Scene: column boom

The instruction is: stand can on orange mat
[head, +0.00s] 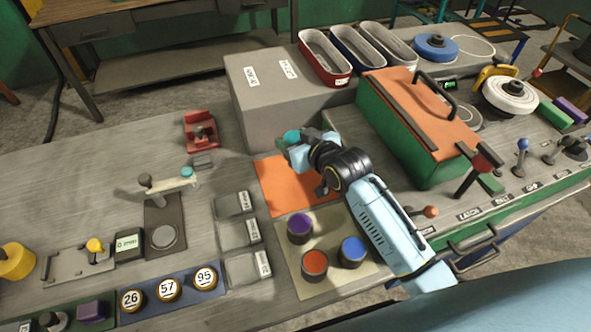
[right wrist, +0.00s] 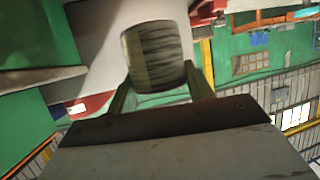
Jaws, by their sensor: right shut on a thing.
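The orange mat (head: 276,188) lies flat on the bench, partly hidden by my right arm, with nothing seen standing on its bare part. My right gripper (head: 296,146) is shut on a teal-topped can (head: 291,136), over the mat's far edge in the picture. In the right wrist view the can (right wrist: 157,55) sits between the two fingers, showing a dull striped face. The gap between can and mat cannot be judged. My left gripper is not in view.
A beige mat (head: 288,257) nearer me holds a purple can (head: 299,228), an orange can (head: 314,264) and a blue can (head: 352,250). A grey box (head: 262,95) stands behind the orange mat. A green case (head: 417,125) with an orange lid stands to the right.

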